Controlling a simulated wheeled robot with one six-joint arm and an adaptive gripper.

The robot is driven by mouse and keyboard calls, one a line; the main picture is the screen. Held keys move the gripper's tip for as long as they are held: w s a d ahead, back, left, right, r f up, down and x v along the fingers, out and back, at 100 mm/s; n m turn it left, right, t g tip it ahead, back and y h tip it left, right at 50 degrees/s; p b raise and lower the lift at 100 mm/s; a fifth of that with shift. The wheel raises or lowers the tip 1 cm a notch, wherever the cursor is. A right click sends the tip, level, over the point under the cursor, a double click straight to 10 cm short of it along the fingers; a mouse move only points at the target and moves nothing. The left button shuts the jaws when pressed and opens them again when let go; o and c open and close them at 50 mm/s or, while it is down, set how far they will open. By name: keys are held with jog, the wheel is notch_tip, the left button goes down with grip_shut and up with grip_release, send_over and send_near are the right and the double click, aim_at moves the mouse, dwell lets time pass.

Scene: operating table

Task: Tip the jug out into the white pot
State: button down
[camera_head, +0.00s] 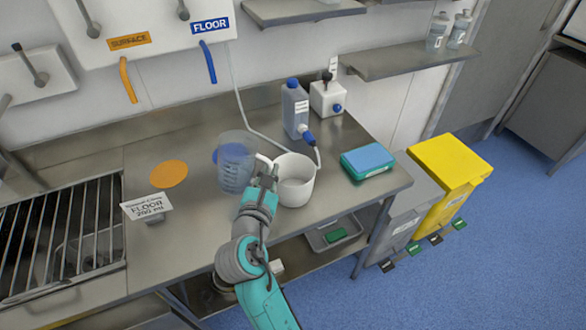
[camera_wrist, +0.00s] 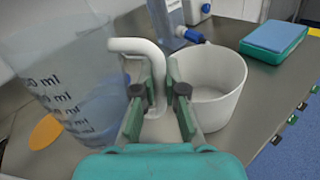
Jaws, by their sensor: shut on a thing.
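The clear graduated jug (camera_head: 236,165) stands out at the middle of the steel counter, just left of the white pot (camera_head: 296,184). The jug fills the left of the wrist view (camera_wrist: 62,85), with its ml marks readable and a bluish tint inside. My gripper (camera_head: 266,178) is shut on the jug's white handle (camera_wrist: 150,62). The jug looks upright or nearly so; I cannot tell whether its base touches the counter. The white pot (camera_wrist: 208,88) is open-topped, right of my fingers, and its visible inside looks empty. The gripper partly covers the pot's left side in the head view.
A blue-capped bottle (camera_head: 295,110) and a white pump box (camera_head: 327,98) stand behind the pot. A green box with a blue top (camera_head: 368,161) is to the right.

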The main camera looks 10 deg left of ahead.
jog(key=shift+w+d+r+m, duration=0.1)
jog(key=shift+d+r+m, duration=0.2)
jog(key=shift+m, duration=0.3)
jog(key=shift+w+d+r+m+g+y, duration=0.15)
jog(key=shift+m+g+y, duration=0.15)
jog(key=shift+m, duration=0.35)
jog(key=shift+s+d+f+m+g+y, duration=0.1)
jog(key=shift+m+g+y, duration=0.2)
jog(key=shift+m, duration=0.4)
jog(key=shift+w+d+r+m+g+y, duration=0.1)
jog(key=shift+d+m+g+y, duration=0.15)
jog(key=shift+m, duration=0.4)
jog(key=shift+a+r+m+g, duration=0.15)
jog(key=shift+a+m+g, duration=0.25)
jog(key=shift+m, duration=0.3)
jog(key=shift+s+a+f+m+g+y+p, duration=0.2)
jog(key=shift+a+f+m+y, duration=0.2)
jog(key=shift+f+m, duration=0.15)
jog(key=shift+s+a+f+m+g+y+p, duration=0.1)
jog(key=shift+s+a+f+m+y, duration=0.1)
jog(key=shift+a+f+m+y, duration=0.35)
jog(key=shift+w+d+r+m, duration=0.15)
jog(key=shift+d+r+m, duration=0.3)
jog(key=shift+d+m, duration=0.25)
dwell(2.0)
jog(key=shift+a+r+m+y, duration=0.1)
jog(key=shift+m+y, duration=0.2)
jog(key=shift+y, duration=0.1)
dwell(0.5)
